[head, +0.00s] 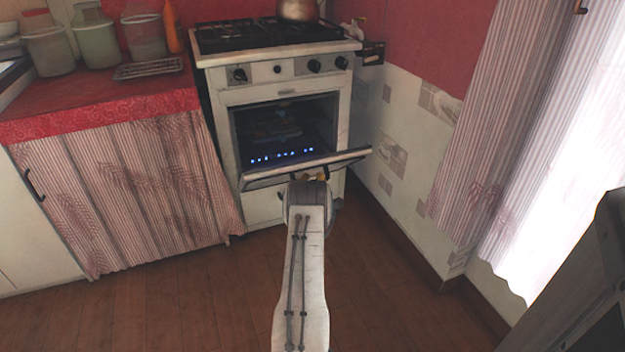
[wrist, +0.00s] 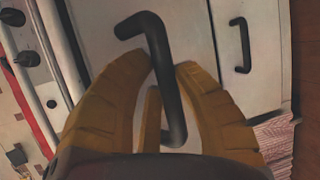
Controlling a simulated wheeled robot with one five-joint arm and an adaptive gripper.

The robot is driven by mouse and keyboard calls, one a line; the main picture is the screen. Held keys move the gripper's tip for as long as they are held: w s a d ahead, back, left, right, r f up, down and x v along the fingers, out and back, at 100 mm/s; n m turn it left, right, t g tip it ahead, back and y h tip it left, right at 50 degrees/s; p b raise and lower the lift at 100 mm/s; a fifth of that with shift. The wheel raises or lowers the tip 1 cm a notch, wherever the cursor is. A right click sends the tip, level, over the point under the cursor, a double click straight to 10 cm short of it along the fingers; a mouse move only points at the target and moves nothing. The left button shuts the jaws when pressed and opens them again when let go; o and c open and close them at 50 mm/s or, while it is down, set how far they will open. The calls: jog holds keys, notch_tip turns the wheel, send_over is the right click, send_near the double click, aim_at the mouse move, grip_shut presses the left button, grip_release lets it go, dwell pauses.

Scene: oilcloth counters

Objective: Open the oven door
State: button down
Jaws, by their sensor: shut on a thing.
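The white oven (head: 341,115) stands at the back in the head view. Its door (head: 268,176) is hinged at the bottom and tilted partway down, so the dark, blue-lit interior (head: 270,125) shows above it. My gripper (head: 315,177) is at the door's outer side near its upper edge, mostly hidden there by my arm. In the wrist view, my gripper's yellow fingers (wrist: 167,70) are closed around the dark bar handle (wrist: 156,42) on a white panel. The handle's upper part extends past the fingertips.
A second dark handle (wrist: 242,46) is on a white panel beside it in the wrist view. A kettle (head: 298,9) stands on the stovetop. A curtained counter (head: 115,195) is at left, a tiled wall (head: 395,135) at right. Wooden floor (head: 190,300) is clear in front.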

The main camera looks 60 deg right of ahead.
jog(key=shift+r, duration=0.1)
jog(key=c, duration=0.9)
grip_release()
jog(key=shift+c, duration=0.2)
jog(key=shift+a, duration=0.1)
